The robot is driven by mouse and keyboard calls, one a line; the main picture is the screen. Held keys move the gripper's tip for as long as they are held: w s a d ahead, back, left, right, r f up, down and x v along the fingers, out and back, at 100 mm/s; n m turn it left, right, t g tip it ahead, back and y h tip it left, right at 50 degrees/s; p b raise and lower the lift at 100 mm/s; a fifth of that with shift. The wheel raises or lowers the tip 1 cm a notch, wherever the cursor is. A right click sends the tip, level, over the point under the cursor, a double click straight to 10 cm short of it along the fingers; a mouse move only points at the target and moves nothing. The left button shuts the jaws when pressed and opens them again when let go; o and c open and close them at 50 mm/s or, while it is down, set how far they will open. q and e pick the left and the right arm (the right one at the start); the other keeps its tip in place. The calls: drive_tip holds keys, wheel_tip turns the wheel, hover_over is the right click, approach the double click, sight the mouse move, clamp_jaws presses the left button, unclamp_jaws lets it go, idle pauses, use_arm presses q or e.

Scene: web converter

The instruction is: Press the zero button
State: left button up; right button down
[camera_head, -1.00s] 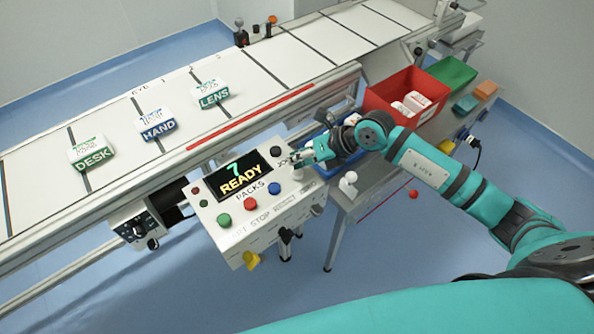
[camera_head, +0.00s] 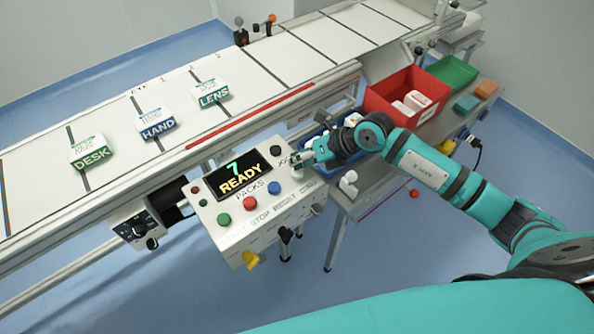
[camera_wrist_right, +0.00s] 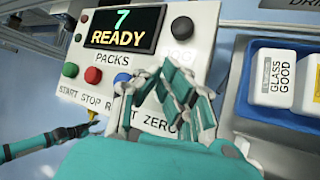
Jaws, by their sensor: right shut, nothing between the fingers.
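The control panel (camera_head: 240,225) has a display (camera_head: 238,175) reading "7 READY" and "PACKS" under it. Its green START (camera_head: 224,219), red STOP (camera_head: 250,202) and blue RESET (camera_head: 274,188) buttons show. The ZERO label (camera_wrist_right: 165,122) is partly visible in the right wrist view; a white part (camera_head: 297,173) below my fingers in the head view may be the zero button. My right gripper (camera_head: 293,159) is shut and empty, over the panel's right end; I cannot tell whether it touches anything. A teal and black gripper, apparently my left (camera_wrist_right: 62,136), shows at lower left in the wrist view.
A black JOG knob (camera_head: 276,151) sits close to my right fingers. A conveyor (camera_head: 270,65) carrying DESK, HAND and LENS packs runs behind the panel. A blue bin (camera_wrist_right: 252,122) with white packs and a red bin (camera_head: 378,93) stand to the right.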

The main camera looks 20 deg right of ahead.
drive_tip(key=shift+f+b, duration=0.45)
drive_tip(key=shift+f, duration=0.25)
idle(0.7)
idle(0.4)
drive_tip(key=shift+r+p, duration=0.95)
drive_tip(key=shift+r, duration=0.15)
wheel_tip(320, 180, up, 5)
drive_tip(key=p, duration=0.4)
drive_tip(key=shift+r, duration=0.1)
